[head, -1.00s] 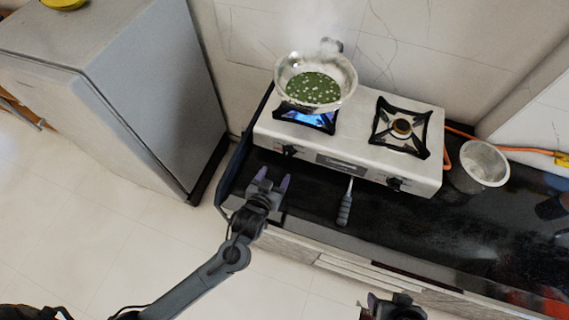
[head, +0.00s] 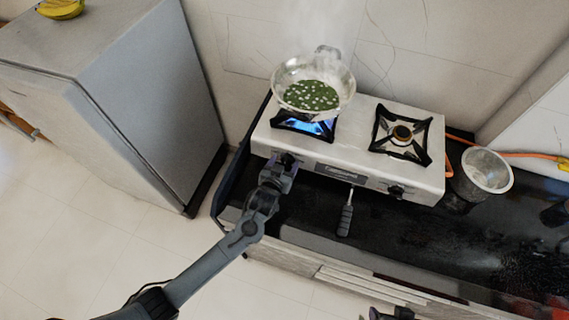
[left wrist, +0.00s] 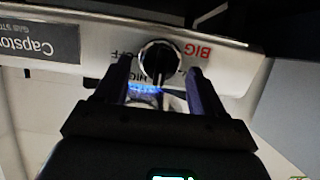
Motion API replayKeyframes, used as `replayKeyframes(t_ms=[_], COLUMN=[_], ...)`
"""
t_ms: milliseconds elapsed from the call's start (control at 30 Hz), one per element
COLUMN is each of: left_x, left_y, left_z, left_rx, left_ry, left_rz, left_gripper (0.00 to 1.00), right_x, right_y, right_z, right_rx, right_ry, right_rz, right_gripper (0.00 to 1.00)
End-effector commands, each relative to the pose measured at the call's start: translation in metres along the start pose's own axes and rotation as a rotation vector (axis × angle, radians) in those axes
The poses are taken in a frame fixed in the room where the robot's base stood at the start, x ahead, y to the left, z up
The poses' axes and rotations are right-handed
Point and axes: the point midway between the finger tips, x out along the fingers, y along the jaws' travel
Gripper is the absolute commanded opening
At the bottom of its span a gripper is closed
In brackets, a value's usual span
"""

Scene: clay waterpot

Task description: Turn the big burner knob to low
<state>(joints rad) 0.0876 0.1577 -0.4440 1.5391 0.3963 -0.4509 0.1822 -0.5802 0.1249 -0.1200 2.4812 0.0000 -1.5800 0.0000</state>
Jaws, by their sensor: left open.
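The big burner knob (left wrist: 158,62) is black and round, with a ridge across its face, on the stove's front panel in the left wrist view. Red "BIG" lettering and dark markings surround it. My left gripper (left wrist: 160,88) is open, with one finger on each side of the knob; I cannot tell whether they touch it. In the head view the left gripper (head: 281,170) is at the stove's left front and mostly hides this knob. The left burner has a blue flame (head: 312,128) under a steaming pan (head: 313,88) of green food. Only a bit of my right gripper (head: 392,313) shows at the bottom edge.
The stove (head: 350,150) stands on a black counter (head: 400,230). A second knob (head: 396,191) is on its right front. A grey-handled utensil (head: 345,217) lies before the stove. A metal pot (head: 486,171) stands at right, a grey cabinet (head: 150,100) at left.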

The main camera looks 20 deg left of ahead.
Motion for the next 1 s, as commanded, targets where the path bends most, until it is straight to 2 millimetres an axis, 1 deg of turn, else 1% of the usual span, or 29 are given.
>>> replayKeyframes(t_ms=[133,367,400,733,767,1000], left_x=[0.0054,0.0057,0.0057,0.0055,0.0055,0.0052], left_y=[0.0003,0.0003,0.0004,0.0004,0.0004,0.0006], left_z=[-0.0003,-0.0002,-0.0002,-0.0001,-0.0001,-0.0002], left_rx=[-0.001,-0.001,-0.001,-0.001,-0.001,-0.023], left_ry=[0.000,0.000,0.000,0.000,0.000,-0.001], left_rz=[0.001,0.001,0.001,0.001,0.001,0.006], left_gripper=[0.69,0.69,0.68,0.17,0.15,0.15], right_x=[0.0010,0.0010,0.0010,0.0010,0.0010,-0.0001], right_y=[0.0003,0.0001,-0.0001,-0.0017,-0.0018,-0.0021], right_z=[0.0004,0.0004,0.0004,0.0000,-0.0001,-0.0005], right_rx=[-0.001,-0.001,0.000,0.006,0.007,0.008], right_ry=[-0.001,-0.001,-0.001,0.000,0.000,0.000], right_rz=[0.001,0.000,0.000,-0.005,-0.006,-0.007], right_gripper=[0.72,0.72,0.72,0.72,0.72,0.72])
